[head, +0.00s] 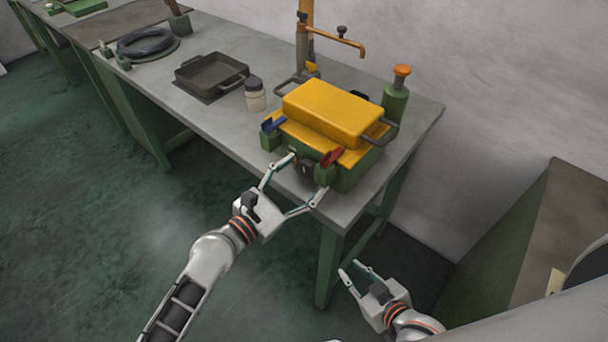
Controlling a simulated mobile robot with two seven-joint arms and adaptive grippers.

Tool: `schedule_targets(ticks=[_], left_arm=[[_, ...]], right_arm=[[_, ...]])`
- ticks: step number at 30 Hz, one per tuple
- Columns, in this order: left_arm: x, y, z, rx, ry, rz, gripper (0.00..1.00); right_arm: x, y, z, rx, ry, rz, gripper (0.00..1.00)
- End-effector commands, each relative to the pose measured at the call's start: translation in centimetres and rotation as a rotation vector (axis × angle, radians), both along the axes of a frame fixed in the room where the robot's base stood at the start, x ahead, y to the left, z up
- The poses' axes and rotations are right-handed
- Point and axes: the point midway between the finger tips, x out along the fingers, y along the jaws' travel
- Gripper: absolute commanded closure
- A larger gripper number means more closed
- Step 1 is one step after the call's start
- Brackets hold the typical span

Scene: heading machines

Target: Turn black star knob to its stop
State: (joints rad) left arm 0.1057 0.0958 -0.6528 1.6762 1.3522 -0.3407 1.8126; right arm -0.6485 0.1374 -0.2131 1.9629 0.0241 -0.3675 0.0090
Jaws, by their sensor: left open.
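The black star knob (305,168) is a dark round shape on the front of the green and yellow machine (355,172), low between a blue lever and a red lever. My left gripper (305,176) is open, with one finger to the left of the knob and the other to its lower right. Whether either finger touches the knob cannot be told. My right gripper (351,267) hangs low past the table's front right corner, its fingers apart and empty.
The blue lever (273,124) and red lever (332,157) flank the knob closely. A yellow block with handles (335,110) tops the machine. A green cabinet (510,235) is at right.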

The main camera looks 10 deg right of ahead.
Motion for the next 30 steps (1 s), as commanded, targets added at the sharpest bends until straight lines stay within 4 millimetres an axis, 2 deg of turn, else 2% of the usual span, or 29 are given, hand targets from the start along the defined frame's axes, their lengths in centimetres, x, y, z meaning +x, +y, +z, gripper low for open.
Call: schedule_targets(ticks=[10,11,12,15,23,30], left_arm=[[0.3,-0.46,-0.01,0.0,0.0,0.0,0.34],[0.29,-0.46,-0.01,0.0,0.0,0.0,0.39],[0.29,-0.46,-0.01,0.0,0.0,0.0,0.5],[0.29,-0.44,-0.01,0.0,0.0,0.0,0.73],[0.3,-0.41,-0.01,0.008,-0.009,0.0,0.73],[0.3,-0.43,0.03,0.069,-0.086,-0.001,0.73]], right_arm=[[-0.05,-0.06,-0.15,-0.002,0.003,0.0,0.76],[-0.05,-0.06,-0.15,-0.002,0.003,0.0,0.76],[-0.05,-0.06,-0.15,-0.002,0.003,0.0,0.76],[-0.05,-0.09,-0.16,-0.003,0.002,0.001,0.76],[-0.05,-0.12,-0.13,-0.003,0.002,0.001,0.76],[-0.04,-0.13,0.03,-0.003,0.001,0.001,0.76]])
